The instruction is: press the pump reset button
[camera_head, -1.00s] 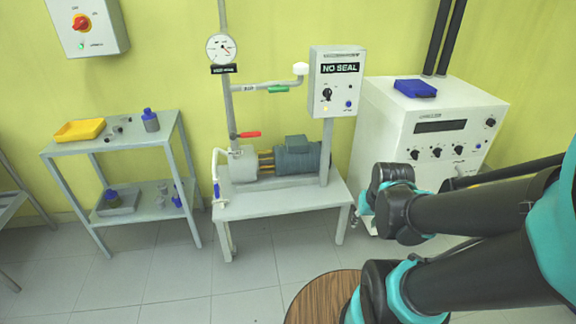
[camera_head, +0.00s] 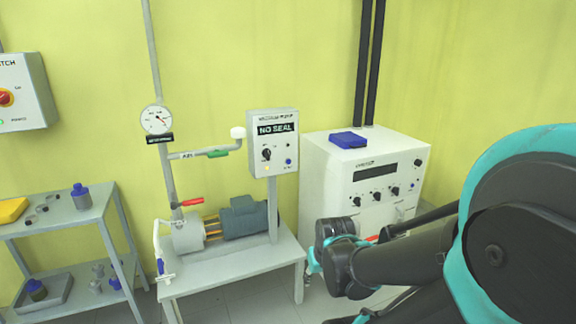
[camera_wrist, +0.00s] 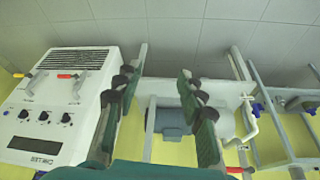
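The white pump control box (camera_head: 273,145) with a dark "NO SEAL" display (camera_head: 277,128) stands on a post at the pump stand. Its front has a black knob (camera_head: 266,155) and a small blue button (camera_head: 289,161); the small lettering is unreadable. The pump with its grey-green motor (camera_head: 243,217) lies below on the stand; the motor also shows in the wrist view (camera_wrist: 173,118). My gripper (camera_wrist: 160,78) is open and empty, its two fingers well apart. In the head view my arm's end is low, right of the stand and in front of the white cabinet.
The white cabinet (camera_head: 327,172) with knobs and a blue item (camera_head: 348,139) on top stands right of the control box. A gauge (camera_head: 156,120) and pipes rise left of it. A two-tier shelf (camera_head: 60,218) is at left. A wall-mounted switch box (camera_head: 25,92) hangs further left.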

